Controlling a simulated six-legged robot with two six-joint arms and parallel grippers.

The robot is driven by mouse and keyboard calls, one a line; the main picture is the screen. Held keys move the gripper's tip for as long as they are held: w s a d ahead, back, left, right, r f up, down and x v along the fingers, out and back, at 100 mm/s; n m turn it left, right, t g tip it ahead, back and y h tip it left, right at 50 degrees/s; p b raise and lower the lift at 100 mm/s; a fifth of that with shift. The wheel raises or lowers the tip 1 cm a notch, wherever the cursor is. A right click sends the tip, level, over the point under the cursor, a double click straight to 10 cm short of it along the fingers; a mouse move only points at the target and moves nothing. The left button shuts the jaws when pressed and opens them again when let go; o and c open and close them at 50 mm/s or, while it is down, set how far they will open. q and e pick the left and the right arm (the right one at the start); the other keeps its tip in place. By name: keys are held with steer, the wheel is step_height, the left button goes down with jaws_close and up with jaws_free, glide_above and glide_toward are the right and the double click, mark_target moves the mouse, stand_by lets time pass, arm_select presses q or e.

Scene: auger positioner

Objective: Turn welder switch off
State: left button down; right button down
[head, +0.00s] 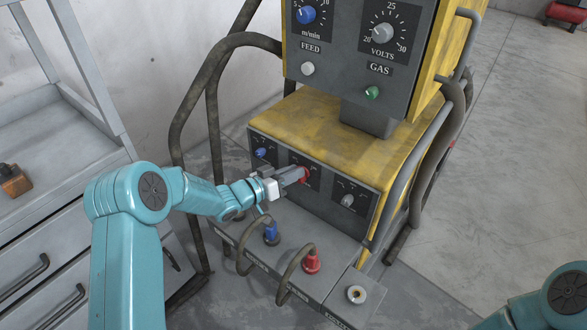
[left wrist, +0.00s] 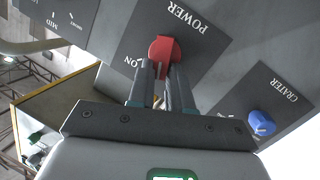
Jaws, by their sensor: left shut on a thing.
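The welder (head: 325,125) is a yellow and dark grey machine in the middle of the head view. Its red power switch (head: 304,174) is on the lower front panel, between a blue knob and a grey knob. The red switch also shows in the left wrist view (left wrist: 165,48), under the word POWER, with ON printed beside it. My left gripper (head: 296,176) is shut on the red switch, its fingertips on either side of it. The fingers hide part of the switch and nearby lettering. My right gripper is out of view; only part of my right arm shows.
A blue crater knob (left wrist: 262,123) is beside the power switch. Blue (head: 271,232) and red (head: 311,262) cable plugs stand on the ledge below the panel. A bent tube rail (head: 178,130) is left of the welder. A grey drawer cabinet (head: 60,150) stands at the left.

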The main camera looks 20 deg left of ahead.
arm_select(q)
steer(key=n, duration=0.2)
steer(key=n+h, duration=0.1)
steer(key=n, duration=0.1)
steer(key=shift+w+a+f+t, duration=0.1)
steer(key=shift+a+f+t, duration=0.2)
steer(key=shift+f, duration=0.1)
steer(key=shift+n, duration=0.3)
steer(key=c, duration=1.1)
jaws_free()
steer(key=shift+o, duration=0.2)
steer(key=shift+a, duration=0.1)
steer(key=p+v, duration=0.2)
steer(key=v, duration=1.4)
steer(key=shift+f, duration=0.2)
